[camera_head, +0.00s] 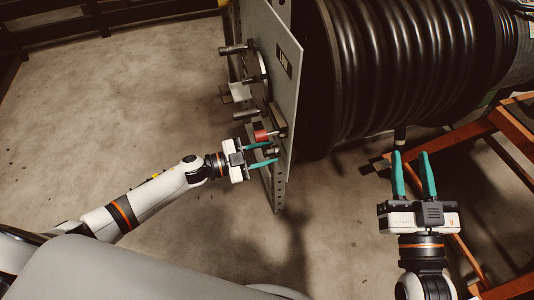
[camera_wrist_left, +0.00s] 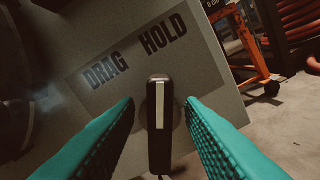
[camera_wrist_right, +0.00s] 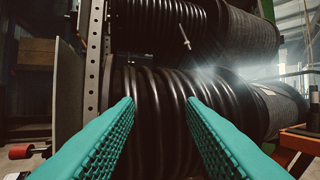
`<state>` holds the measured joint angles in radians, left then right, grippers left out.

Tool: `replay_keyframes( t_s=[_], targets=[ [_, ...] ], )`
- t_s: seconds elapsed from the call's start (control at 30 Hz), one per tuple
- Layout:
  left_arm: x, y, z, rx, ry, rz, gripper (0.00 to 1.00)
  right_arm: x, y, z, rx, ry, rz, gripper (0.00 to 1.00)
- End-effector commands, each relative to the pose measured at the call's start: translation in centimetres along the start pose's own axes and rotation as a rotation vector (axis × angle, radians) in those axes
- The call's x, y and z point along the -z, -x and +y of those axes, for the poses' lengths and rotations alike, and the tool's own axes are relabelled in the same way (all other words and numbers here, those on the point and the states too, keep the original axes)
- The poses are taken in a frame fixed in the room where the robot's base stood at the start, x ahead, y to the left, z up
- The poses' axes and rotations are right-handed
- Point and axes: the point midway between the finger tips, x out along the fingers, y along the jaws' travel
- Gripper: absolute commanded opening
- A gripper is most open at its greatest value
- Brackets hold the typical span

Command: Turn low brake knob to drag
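The brake knob (camera_wrist_left: 159,125) is a dark bar handle with a pale stripe along its face, in the left wrist view. It stands nearly upright on the grey panel, below the printed words DRAG (camera_wrist_left: 106,71) and HOLD (camera_wrist_left: 163,33). The stripe points up between the two words. My left gripper (camera_head: 262,154) is open, with its teal fingers on either side of the knob and a visible gap on both sides. In the head view the fingers reach the panel's lower part. My right gripper (camera_head: 412,155) is open and empty in front of the hose reel.
The large black hose reel (camera_head: 400,65) fills the top right. A plate marked LOW (camera_head: 284,60) is on the grey panel. A red-knobbed lever (camera_head: 261,135) sits just above my left fingers. An orange frame (camera_head: 515,130) stands at right. Concrete floor is open at left.

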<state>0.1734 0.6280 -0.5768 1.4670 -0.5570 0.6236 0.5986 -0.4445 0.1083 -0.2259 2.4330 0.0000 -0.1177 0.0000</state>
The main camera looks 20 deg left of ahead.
Motion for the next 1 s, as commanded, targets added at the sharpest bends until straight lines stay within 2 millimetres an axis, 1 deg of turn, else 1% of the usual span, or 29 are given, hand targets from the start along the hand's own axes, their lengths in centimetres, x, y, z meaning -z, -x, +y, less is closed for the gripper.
replay_keyframes(
  t_s=[0.1,0.37,0.47,0.5,0.57,0.77,0.87,1.0],
  targets=[
    [0.0,-0.6,-0.1,0.001,0.001,0.000,0.35,-0.3,0.0,0.1,-0.001,-0.001,-0.024,0.36],
    [0.0,-0.7,0.0,0.000,0.001,0.000,0.35,-0.5,0.0,0.1,-0.001,-0.001,-0.030,0.36],
    [0.0,-0.7,0.0,0.000,0.001,0.000,0.21,-0.5,0.0,0.1,-0.001,-0.001,-0.029,0.36],
    [0.0,-0.7,0.0,0.000,0.001,0.000,0.14,-0.5,0.0,0.1,-0.001,-0.001,-0.029,0.36],
    [0.0,-0.7,0.0,0.000,0.001,0.000,0.06,-0.5,0.0,0.1,-0.001,-0.001,-0.029,0.36],
    [0.0,-0.6,0.0,0.001,0.011,0.001,0.06,-0.2,-0.1,0.0,0.000,0.000,-0.007,0.36],
    [-0.1,-0.6,0.1,0.000,0.030,0.001,0.06,0.9,0.1,-0.1,0.003,0.001,0.069,0.36],
    [-0.2,-0.6,0.2,0.000,0.081,0.002,0.06,3.0,0.6,-0.5,0.012,0.005,0.224,0.36]
  ],
)
